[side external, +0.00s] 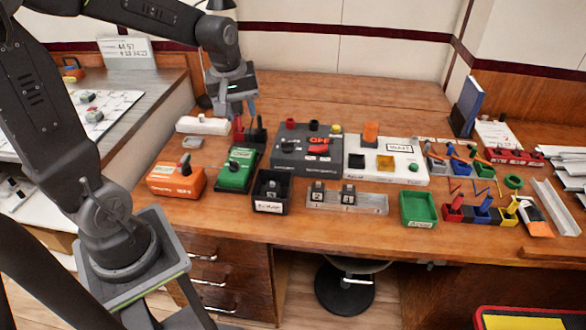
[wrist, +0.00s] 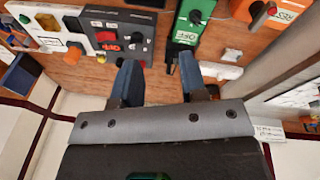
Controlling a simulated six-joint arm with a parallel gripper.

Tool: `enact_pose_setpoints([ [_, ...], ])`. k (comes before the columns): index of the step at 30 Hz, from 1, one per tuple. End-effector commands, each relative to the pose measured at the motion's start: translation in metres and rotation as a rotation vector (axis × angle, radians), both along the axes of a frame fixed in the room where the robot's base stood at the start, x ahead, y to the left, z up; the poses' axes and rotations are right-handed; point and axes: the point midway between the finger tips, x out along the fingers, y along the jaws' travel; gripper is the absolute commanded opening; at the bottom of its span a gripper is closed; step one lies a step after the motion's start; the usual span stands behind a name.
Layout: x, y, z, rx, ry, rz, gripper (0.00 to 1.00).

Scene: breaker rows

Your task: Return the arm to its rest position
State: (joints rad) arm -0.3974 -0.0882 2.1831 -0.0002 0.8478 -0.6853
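My gripper (side external: 240,108) hangs over the back left part of the wooden bench in the side view, above the green switch box (side external: 238,168). In the wrist view my gripper (wrist: 158,68) has its two blue-grey fingers apart, with nothing held between them. A small black upright piece (side external: 258,131) and a red one (side external: 239,130) stand just below the gripper in the side view. The exact gap between them and the fingertips is hard to tell.
The dark grey panel (side external: 292,157) with a red OFF switch stands right of the gripper, the orange box (side external: 176,181) in front left. A white strip (side external: 203,125) lies behind. Bare bench (side external: 340,95) stretches along the back.

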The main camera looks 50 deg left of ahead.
Motion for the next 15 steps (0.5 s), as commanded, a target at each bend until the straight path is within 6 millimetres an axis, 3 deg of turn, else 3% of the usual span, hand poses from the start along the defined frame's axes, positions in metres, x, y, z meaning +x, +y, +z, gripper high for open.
enact_pose_setpoints([
  [1,-0.010,-0.022,0.014,0.029,-0.032,-0.121,0.39],
  [6,-0.051,-0.078,0.042,0.130,-0.118,-0.521,0.39],
  [10,-0.083,-0.107,0.052,0.205,-0.176,-0.778,0.39],
  [15,-0.108,-0.126,0.055,0.272,-0.225,-0.984,0.39],
])
